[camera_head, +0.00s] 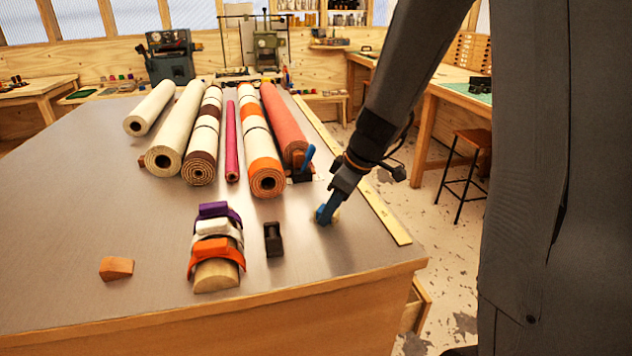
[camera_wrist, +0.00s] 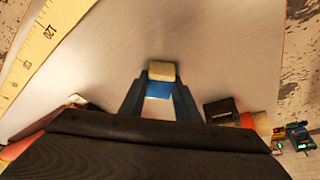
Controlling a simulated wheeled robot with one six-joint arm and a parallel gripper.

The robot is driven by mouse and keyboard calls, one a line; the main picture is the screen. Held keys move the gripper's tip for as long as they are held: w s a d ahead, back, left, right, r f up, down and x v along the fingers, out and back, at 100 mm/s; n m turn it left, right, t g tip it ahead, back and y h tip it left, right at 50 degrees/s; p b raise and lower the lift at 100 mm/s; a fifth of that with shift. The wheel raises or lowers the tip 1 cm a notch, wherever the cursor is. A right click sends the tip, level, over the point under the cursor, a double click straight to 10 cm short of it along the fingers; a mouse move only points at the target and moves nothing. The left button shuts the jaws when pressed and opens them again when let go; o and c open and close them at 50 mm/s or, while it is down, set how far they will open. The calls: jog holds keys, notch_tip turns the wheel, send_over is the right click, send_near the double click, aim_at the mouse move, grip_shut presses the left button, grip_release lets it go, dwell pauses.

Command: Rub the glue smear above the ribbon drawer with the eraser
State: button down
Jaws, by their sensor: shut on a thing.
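My gripper (camera_head: 326,215) is low over the right part of the grey table top, near the yellow ruler. It is shut on the eraser, a small block with a cream end (camera_wrist: 162,70) and a blue body (camera_wrist: 159,90), seen between the blue fingers in the wrist view. In the head view a bit of the cream part (camera_head: 337,213) shows beside the fingers. I cannot tell whether the eraser touches the table. A drawer (camera_head: 418,306) stands partly out at the table's right side; I cannot tell if it is the ribbon drawer. I cannot make out the glue smear.
The yellow ruler (camera_head: 352,165) lies along the right edge. A black block-like dispenser (camera_head: 273,240) and a wooden stand with coloured straps (camera_head: 216,245) are left of my gripper. Several rolls (camera_head: 263,150) lie behind. A wooden wedge (camera_head: 116,268) lies front left. The front right table top is clear.

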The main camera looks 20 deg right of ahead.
aim_at(307, 223)
jog(key=shift+a+f, duration=0.1)
jog(key=shift+a, duration=2.1)
notch_tip(307, 223, up, 8)
jog(key=p, duration=0.4)
jog(key=shift+d, duration=0.15)
jog(key=shift+s, duration=0.15)
